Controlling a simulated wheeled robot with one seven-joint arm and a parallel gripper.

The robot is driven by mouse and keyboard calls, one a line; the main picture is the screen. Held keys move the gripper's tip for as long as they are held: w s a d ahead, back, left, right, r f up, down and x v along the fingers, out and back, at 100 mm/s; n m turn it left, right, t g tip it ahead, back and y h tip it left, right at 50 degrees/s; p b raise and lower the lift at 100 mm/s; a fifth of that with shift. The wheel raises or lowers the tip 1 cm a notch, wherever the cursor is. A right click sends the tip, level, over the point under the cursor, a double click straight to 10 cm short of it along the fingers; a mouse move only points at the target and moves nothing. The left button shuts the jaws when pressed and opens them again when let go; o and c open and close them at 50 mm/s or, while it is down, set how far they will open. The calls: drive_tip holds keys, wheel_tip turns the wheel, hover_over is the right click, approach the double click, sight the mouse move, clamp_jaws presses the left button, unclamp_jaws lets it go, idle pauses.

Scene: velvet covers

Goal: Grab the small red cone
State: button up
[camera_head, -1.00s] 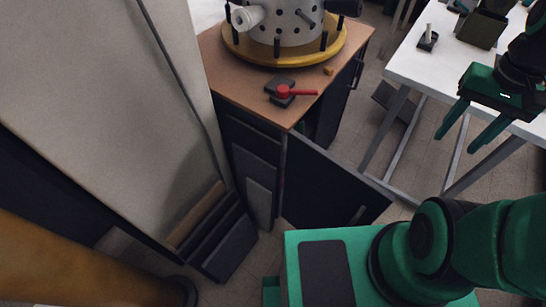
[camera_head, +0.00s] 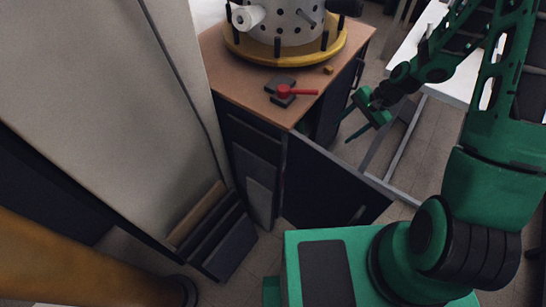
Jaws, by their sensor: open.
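A small red piece (camera_head: 286,91) with a rounded end and a thin stem pointing right lies on the wooden cabinet top. It rests at small dark blocks (camera_head: 281,97). It is the only red thing I see; I cannot tell whether it is the cone. My gripper (camera_head: 346,124) is right of the cabinet top's right edge and apart from the red piece. Its two green fingers are spread, pointing left and down, with nothing visible between them.
The cabinet top (camera_head: 228,68) also holds a large perforated cylinder (camera_head: 290,22) on a yellow round base (camera_head: 255,50) and a small yellow block (camera_head: 328,70). A dark cabinet door (camera_head: 325,185) hangs open below. A white table (camera_head: 455,88) stands at right. A tall pale panel (camera_head: 110,110) rises at left.

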drive_tip(key=w+a+f+m+t+y, duration=0.1)
drive_tip(key=a+f+m, duration=0.3)
drive_tip(key=a+f, duration=0.4)
drive_tip(key=w+a+f+m+t+y, duration=0.2)
drive_tip(key=w+a+f+m, duration=0.2)
drive_tip(key=a+f, duration=0.4)
drive_tip(key=w+a+f+m+t+y, duration=0.1)
drive_tip(key=a+f+m, duration=0.3)
drive_tip(key=a+f, duration=0.5)
drive_tip(key=shift+w+a+m+t+y, duration=0.3)
drive_tip(key=shift+w+a+y, duration=0.5)
drive_tip(key=shift+w+a, duration=0.15)
drive_tip(key=c, duration=0.8)
